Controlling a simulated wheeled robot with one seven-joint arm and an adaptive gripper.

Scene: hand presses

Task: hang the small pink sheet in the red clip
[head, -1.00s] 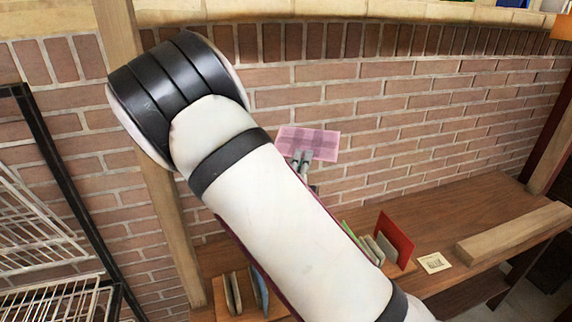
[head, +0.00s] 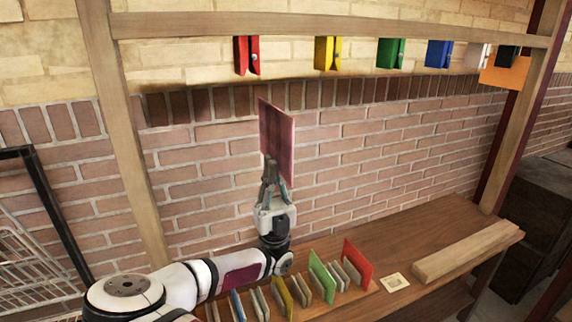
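The small pink sheet (head: 277,143) stands upright, held at its lower edge in my gripper (head: 271,173). The gripper points up and its fingers are shut on the sheet. The red clip (head: 247,55) hangs from the wooden rail, above and a little left of the sheet. The sheet's top edge is below the clip, and the two are apart in the picture.
Yellow (head: 328,53), green (head: 391,53) and blue (head: 439,54) clips hang along the wooden rail (head: 330,25). An orange sheet (head: 506,72) hangs at the far right. Below, a wooden bench (head: 420,225) carries a rack with coloured sheets and a wooden beam (head: 467,250).

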